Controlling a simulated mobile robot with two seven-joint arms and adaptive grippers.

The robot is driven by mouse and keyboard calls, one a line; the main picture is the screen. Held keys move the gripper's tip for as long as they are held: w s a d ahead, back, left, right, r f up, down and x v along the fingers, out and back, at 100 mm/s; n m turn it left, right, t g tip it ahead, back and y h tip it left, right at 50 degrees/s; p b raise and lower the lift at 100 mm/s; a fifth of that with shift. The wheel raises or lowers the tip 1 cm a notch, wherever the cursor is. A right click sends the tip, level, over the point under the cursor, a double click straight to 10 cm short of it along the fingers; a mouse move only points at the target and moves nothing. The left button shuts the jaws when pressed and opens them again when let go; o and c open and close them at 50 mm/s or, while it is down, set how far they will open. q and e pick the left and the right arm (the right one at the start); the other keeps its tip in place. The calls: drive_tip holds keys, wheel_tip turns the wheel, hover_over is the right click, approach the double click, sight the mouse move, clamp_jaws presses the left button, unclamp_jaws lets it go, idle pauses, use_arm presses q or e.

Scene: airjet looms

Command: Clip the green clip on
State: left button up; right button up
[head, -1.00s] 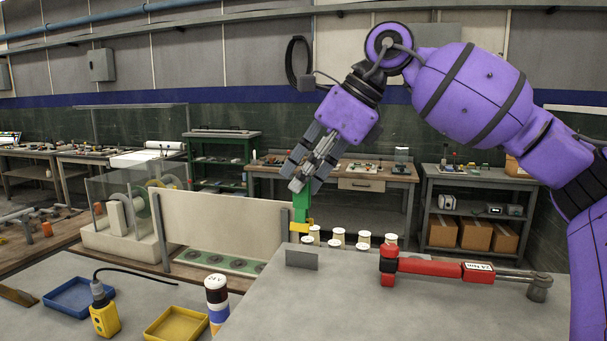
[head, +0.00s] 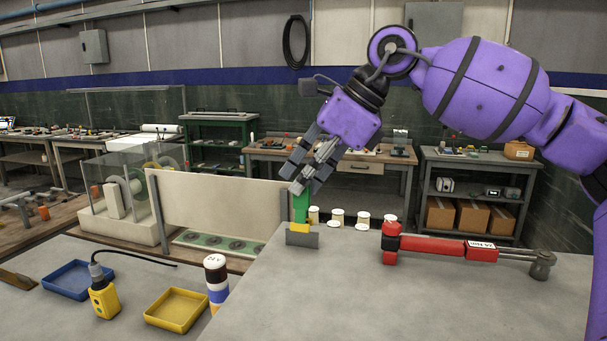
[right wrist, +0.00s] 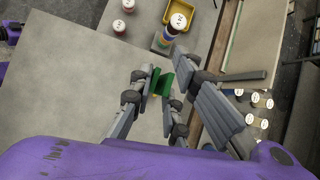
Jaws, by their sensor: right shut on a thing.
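The green clip (head: 301,208) hangs below my right gripper (head: 302,184), which is shut on its upper part. A yellow piece (head: 299,228) shows at the clip's lower end. It overlaps the top edge of a small grey upright plate (head: 302,240) on the near grey table. I cannot tell whether the clip touches the plate or is seated on it. In the right wrist view, the green clip (right wrist: 160,82) sits between the fingers of the right gripper (right wrist: 157,88). My left gripper is not in view.
A red torque wrench (head: 440,245) lies right of the plate. Several white-topped spools (head: 337,216) stand behind the table's far edge.

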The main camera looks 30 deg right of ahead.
drive_tip(key=shift+f, duration=1.2)
drive_tip(key=o, duration=0.7)
drive_tip(key=shift+o, duration=0.2)
drive_tip(key=v, duration=1.2)
